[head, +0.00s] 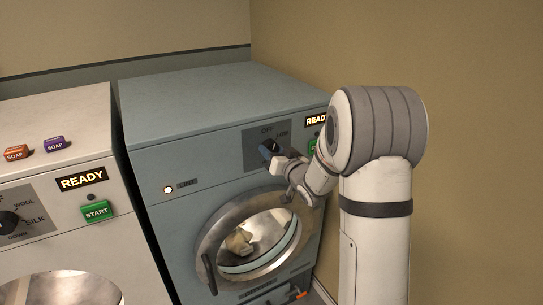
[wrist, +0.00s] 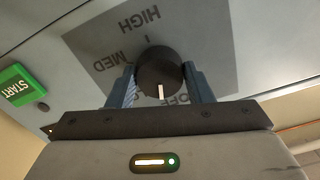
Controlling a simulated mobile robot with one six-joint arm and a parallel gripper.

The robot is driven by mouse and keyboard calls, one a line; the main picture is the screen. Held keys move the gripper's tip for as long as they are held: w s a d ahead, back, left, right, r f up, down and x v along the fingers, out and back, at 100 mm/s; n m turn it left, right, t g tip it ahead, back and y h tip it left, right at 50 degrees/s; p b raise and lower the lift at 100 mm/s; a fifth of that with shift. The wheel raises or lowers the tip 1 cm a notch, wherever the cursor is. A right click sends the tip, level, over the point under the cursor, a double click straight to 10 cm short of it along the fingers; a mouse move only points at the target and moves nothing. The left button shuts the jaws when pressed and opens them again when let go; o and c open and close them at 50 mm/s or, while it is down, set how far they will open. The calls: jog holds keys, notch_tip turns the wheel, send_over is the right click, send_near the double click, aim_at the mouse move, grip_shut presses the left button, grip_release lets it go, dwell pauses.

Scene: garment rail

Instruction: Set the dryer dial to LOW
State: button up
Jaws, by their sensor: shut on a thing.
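The dryer (head: 215,95) is the blue-grey machine in the head view. Its black dial (wrist: 160,72) sits on a grey label plate in the wrist view, which shows the panel upside down. My gripper (wrist: 160,85) has one finger on each side of the dial and is shut on it. The dial's white mark points down in that view, just left of the partly covered OFF lettering. MED and HIGH are readable on the far side. LOW is hidden in the wrist view but shows right of OFF in the head view. My gripper (head: 277,153) partly covers the dial there.
The dryer's green START button (wrist: 18,84) is beside the label plate. Its round door (head: 210,240) is below the dial, with a pale item behind the glass. A white washer (head: 55,120) stands at left, and a beige wall (head: 480,120) is close at right.

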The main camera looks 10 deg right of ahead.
jog(key=m+b, duration=0.1)
jog(key=m, duration=0.3)
jog(key=shift+m, duration=2.1)
jog(key=o, duration=1)
jog(key=b+v, duration=0.1)
jog(key=v, duration=0.6)
jog(key=shift+s+d, duration=0.15)
jog(key=shift+s, duration=0.2)
